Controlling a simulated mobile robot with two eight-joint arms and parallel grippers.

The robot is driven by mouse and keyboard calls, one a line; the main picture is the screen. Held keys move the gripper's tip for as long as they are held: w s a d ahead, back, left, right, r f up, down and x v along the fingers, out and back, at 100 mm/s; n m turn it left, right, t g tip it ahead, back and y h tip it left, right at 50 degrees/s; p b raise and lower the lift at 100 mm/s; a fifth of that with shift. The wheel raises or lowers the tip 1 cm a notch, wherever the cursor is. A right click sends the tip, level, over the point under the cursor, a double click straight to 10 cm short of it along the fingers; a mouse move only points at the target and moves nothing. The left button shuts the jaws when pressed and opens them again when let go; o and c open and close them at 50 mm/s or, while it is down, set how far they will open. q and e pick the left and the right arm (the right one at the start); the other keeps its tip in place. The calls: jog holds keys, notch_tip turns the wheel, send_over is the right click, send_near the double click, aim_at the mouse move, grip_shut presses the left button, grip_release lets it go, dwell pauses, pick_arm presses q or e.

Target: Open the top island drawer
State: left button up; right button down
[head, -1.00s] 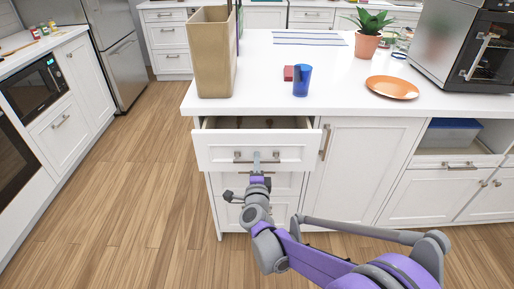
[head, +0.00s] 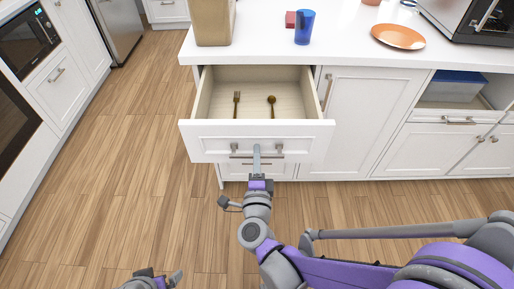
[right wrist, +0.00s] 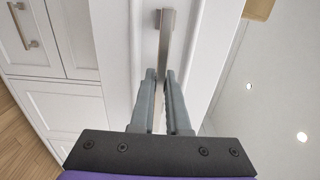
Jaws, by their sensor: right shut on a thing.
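The top island drawer (head: 205,143) is pulled well out from the white island, and its inside shows in the head view. A fork (head: 236,104) and a spoon (head: 271,106) lie on its floor. My right gripper (head: 257,150) is at the middle of the drawer's front, shut on the metal handle (head: 279,147). In the right wrist view the fingers (right wrist: 161,88) close around the handle bar (right wrist: 166,35). My left gripper (head: 160,282) only partly shows at the bottom edge of the head view, away from the drawer; its jaws are unclear.
The island counter (head: 345,45) carries a tan container (head: 213,22), a blue cup (head: 304,27), a red block (head: 290,20) and an orange plate (head: 398,36). A cabinet door (head: 345,120) is to the drawer's right. The wooden floor (head: 120,170) to the left is clear.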

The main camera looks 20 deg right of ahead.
dwell(0.3)
jog(key=c, duration=0.9)
grip_release()
jog(key=shift+s, duration=0.1)
jog(key=v, duration=1)
jog(key=shift+s+a+p, duration=0.15)
jog(key=shift+s+p, duration=0.2)
jog(key=shift+p, duration=0.05)
